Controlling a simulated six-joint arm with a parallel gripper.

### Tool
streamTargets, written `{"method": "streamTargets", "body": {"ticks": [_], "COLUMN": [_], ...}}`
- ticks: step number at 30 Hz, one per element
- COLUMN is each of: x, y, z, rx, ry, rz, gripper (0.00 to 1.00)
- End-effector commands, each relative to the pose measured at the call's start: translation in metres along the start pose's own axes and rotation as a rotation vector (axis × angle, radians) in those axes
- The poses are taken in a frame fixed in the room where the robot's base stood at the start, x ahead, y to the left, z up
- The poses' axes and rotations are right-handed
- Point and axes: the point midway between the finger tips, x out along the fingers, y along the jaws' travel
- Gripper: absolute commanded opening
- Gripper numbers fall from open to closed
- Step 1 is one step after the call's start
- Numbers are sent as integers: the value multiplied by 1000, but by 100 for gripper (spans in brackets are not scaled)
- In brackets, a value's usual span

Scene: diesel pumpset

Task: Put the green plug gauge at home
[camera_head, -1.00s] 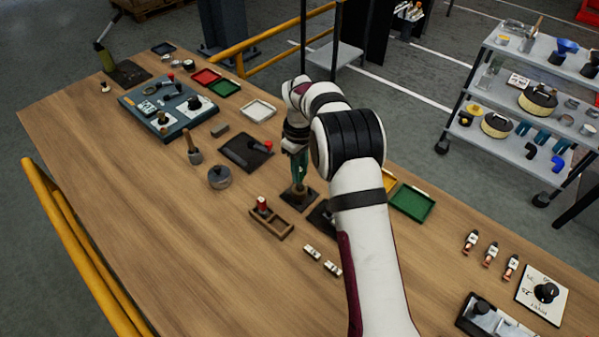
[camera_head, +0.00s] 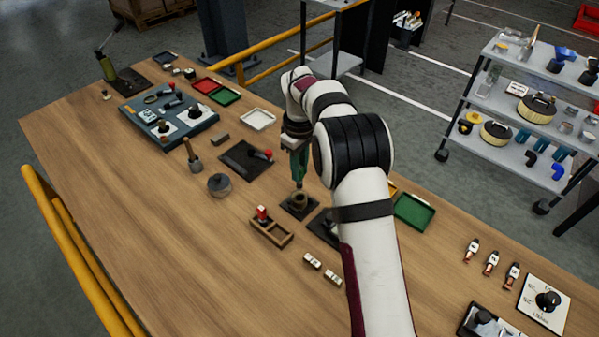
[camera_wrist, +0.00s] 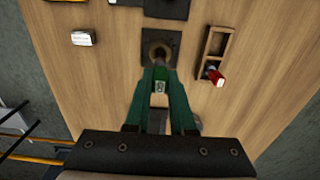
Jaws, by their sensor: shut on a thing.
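My gripper (camera_head: 298,180) is shut on the green plug gauge (camera_wrist: 160,77), which shows between the green fingers in the wrist view with a light mark on it. Its lower end cannot be made out. The gripper is above a round brown ring (camera_head: 299,199) on a dark square base; the ring also shows in the wrist view (camera_wrist: 158,50), just beyond the fingertips. A wooden two-compartment rack (camera_head: 281,239) stands beside it. A red-topped piece (camera_head: 262,213) stands in one compartment, and the other looks empty in the wrist view.
A dark mat with a red-tipped tool (camera_head: 263,154) and a round grey pot (camera_head: 219,184) lie to the left. A green tray (camera_head: 414,210) is right of my arm. The front left tabletop is clear.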

Motion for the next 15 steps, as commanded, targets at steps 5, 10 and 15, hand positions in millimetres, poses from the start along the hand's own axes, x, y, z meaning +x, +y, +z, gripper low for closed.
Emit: {"method": "streamTargets", "body": {"ticks": [5,10,15], "x": [-18,-21,-21], "y": [0,0,-1], "z": [0,0,0], "rx": [1,0,-1], "ry": [2,0,0], "rz": [0,0,0], "gripper": [0,0,0]}}
